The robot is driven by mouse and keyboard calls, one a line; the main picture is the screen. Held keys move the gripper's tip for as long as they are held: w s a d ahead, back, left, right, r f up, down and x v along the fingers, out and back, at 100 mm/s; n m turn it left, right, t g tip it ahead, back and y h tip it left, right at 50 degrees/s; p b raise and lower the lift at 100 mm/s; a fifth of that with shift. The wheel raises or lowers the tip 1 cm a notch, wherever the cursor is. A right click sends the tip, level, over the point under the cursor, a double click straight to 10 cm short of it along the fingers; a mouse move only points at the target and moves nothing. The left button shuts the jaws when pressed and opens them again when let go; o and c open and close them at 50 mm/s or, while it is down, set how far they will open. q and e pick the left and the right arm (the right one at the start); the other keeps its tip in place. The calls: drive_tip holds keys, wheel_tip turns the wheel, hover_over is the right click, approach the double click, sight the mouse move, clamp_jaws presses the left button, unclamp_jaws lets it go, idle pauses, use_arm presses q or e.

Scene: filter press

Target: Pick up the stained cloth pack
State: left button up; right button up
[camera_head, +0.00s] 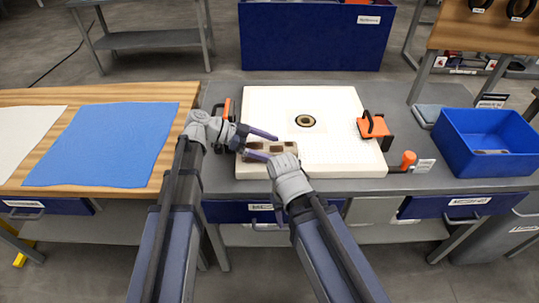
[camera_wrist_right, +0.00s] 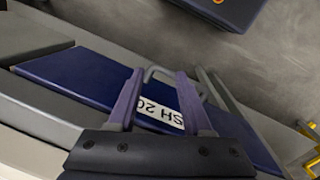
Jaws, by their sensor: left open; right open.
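The stained cloth pack (camera_head: 284,147) is pale with brown blotches. It lies on the front left of the white filter plate (camera_head: 340,155) in the head view. My left gripper (camera_head: 273,147) reaches in from the left with its two purple fingers open, one on the far side of the pack and one on the near side. I cannot tell whether they touch it. In the right wrist view, my right gripper (camera_wrist_right: 158,72) is open and empty above a labelled blue drawer (camera_wrist_right: 85,75).
Orange-and-black clamps (camera_head: 373,126) sit at the plate's sides, and an orange-knobbed handle (camera_head: 405,161) at its front right. A blue bin (camera_head: 458,152) stands on the right. A blue cloth (camera_head: 105,145) lies flat on the wooden table at left. The plate has a central hole (camera_head: 305,121).

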sight(279, 151)
use_arm(q)
drive_tip(key=shift+b+x, duration=0.4)
drive_tip(key=shift+x, duration=1.1)
drive_tip(key=c, duration=1.3)
